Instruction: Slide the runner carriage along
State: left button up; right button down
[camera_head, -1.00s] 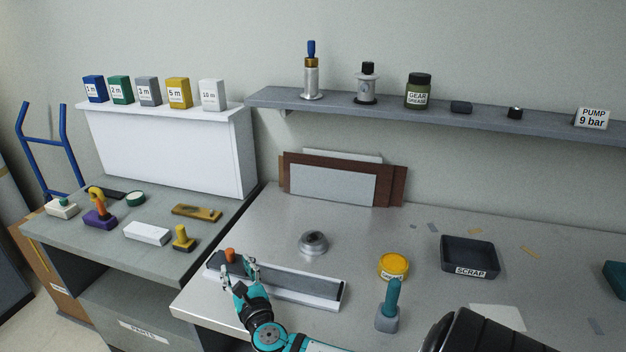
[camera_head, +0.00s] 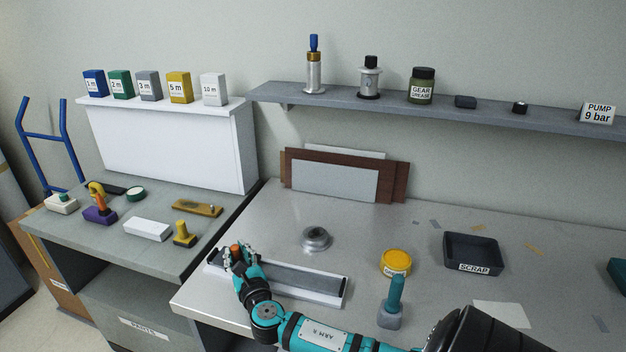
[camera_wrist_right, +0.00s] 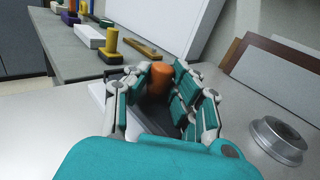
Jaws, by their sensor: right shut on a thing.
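The runner carriage shows as an orange knob (camera_head: 236,247), at the left end of a long grey rail with a white base (camera_head: 305,281) near the bench's front edge. My right gripper (camera_head: 241,259) is at that end, its fingers shut on the knob. In the right wrist view the orange knob (camera_wrist_right: 160,74) stands between the teal finger pads of the gripper (camera_wrist_right: 160,92). The fingers hide the carriage's lower part. My left gripper is not in view.
A round metal piece (camera_head: 316,239) sits behind the rail. A yellow tin (camera_head: 396,262), a teal-handled tool (camera_head: 394,298) and a black scrap tray (camera_head: 472,250) are to the right. The rail right of my gripper is clear.

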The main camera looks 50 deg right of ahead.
jog(key=shift+s+d+p, duration=0.1)
jog(key=shift+s+d, duration=0.15)
jog(key=shift+s, duration=0.45)
jog(key=shift+s+d+p, duration=0.15)
jog(key=shift+s+d, duration=0.15)
jog(key=shift+s, duration=0.35)
jog(key=shift+s+d+p, duration=0.1)
jog(key=shift+s+d, duration=0.15)
jog(key=shift+s, duration=0.45)
jog(key=shift+s+d, duration=0.4)
jog(key=shift+s, duration=0.5)
jog(key=shift+s+d, duration=0.35)
jog(key=shift+s, duration=0.55)
jog(key=shift+s+d, duration=0.4)
jog(key=shift+s, duration=0.5)
jog(key=shift+s+d, duration=0.35)
jog(key=shift+s, duration=0.55)
jog(key=shift+s+d, duration=0.4)
jog(key=shift+s, duration=0.5)
jog(key=shift+s+d, duration=0.35)
jog(key=shift+s, duration=0.55)
jog(key=shift+s+d, duration=0.3)
jog(key=shift+s, duration=0.35)
jog(key=shift+s+d, duration=0.25)
jog(key=shift+s, duration=0.45)
